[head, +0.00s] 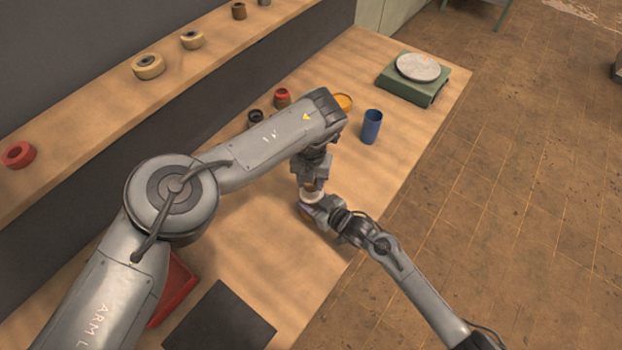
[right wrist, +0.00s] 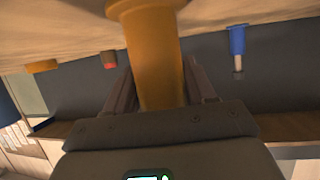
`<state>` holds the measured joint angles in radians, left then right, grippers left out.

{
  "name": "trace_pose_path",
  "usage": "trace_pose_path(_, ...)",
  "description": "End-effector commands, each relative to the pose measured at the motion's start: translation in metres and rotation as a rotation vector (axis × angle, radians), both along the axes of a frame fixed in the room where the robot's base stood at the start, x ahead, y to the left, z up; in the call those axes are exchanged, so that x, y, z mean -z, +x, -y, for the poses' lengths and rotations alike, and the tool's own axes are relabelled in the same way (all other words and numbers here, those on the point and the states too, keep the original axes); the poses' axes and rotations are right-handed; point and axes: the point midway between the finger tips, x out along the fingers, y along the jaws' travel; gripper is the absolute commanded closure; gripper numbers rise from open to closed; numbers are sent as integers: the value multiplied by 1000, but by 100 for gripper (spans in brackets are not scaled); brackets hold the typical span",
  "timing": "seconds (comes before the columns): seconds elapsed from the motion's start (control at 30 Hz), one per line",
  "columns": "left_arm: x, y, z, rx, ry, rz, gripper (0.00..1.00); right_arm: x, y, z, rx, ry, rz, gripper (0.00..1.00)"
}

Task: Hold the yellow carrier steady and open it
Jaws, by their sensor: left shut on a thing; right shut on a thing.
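The yellow carrier (right wrist: 152,55) is an orange-yellow cylinder with a wider rim, seen close in the right wrist view. It stands between the two fingers of my right gripper (right wrist: 160,88), which is shut on it. In the head view my left gripper (head: 309,184) reaches down from above and is shut on the upper part of the same small piece. My right gripper (head: 314,206) comes in from the lower right, just below the left one. In the head view the grippers hide most of the carrier; a brownish and whitish bit shows between them.
A blue cylinder (head: 371,128), an orange round piece (head: 343,101), a red cup (head: 282,97) and a black ring (head: 255,116) stand behind. A green scale (head: 409,90) is at the far end. A red tray (head: 179,288) and dark mat (head: 220,319) lie near. A shelf (head: 95,105) holds several rings.

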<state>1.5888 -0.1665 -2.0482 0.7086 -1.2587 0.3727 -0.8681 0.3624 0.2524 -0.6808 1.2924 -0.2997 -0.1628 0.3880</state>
Motion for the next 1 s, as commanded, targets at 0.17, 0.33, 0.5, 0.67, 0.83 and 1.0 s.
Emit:
trace_pose_path(0.17, 0, 0, 0, -486, -4, -1, 93, 0, 0, -1, -2, 1, 0, 100)
trace_pose_path(0.33, 0, 0, 0, -940, -3, -2, 93, 0, 0, -1, -2, 1, 0, 100)
trace_pose_path(0.5, 0, 0, 0, -1380, 1, -3, 93, 0, 0, -1, -2, 1, 0, 100)
trace_pose_path(0.67, -1, 1, -1, -1758, 0, 2, 93, 0, 0, -1, -1, 1, 0, 100)
trace_pose_path(0.83, -2, 1, -1, -2112, 1, 3, 93, 0, 0, 0, -1, 1, 0, 100)
trace_pose_path(1.0, -2, 1, -2, -2327, 0, 4, 93, 0, 0, 0, -1, 1, 0, 100)
